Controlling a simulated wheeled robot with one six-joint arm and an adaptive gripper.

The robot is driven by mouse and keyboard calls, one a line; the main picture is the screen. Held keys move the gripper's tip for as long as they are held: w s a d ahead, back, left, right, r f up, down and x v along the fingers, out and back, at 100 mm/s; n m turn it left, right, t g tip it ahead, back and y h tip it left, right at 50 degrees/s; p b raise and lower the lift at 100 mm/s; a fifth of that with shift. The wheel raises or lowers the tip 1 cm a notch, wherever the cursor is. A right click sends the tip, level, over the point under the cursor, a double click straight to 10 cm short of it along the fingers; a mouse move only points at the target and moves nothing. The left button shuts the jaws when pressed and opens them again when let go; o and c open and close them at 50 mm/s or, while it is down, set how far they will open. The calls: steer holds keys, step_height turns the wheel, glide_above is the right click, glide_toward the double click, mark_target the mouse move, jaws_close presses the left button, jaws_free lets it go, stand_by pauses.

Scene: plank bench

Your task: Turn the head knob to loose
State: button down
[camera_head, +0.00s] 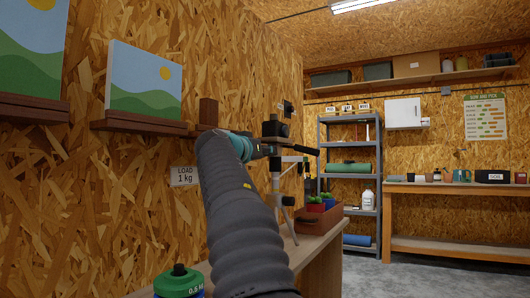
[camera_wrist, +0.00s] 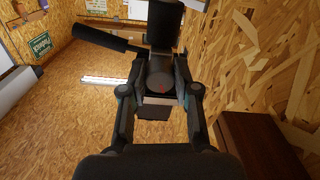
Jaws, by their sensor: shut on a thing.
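A dark tripod head (camera_head: 276,130) stands on a light tripod (camera_head: 288,205) on the bench beside the wall. Its black handle (camera_head: 305,150) points right; in the wrist view the handle (camera_wrist: 98,38) points to the upper left. A round dark head knob (camera_wrist: 160,82) with a small red mark faces the wrist camera. My gripper (camera_wrist: 160,76) is shut on this knob, one finger on each side. In the head view my gripper (camera_head: 262,150) meets the head from the left, and the knob is hidden there.
Picture ledges (camera_head: 140,126) stick out from the left wall. A grey shelf rack (camera_head: 350,190) and a second bench (camera_head: 455,188) are farther off.

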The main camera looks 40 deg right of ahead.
steer(key=shift+n, duration=1.4)
steer(key=c, duration=0.9)
jaws_free()
steer(key=shift+o, duration=0.2)
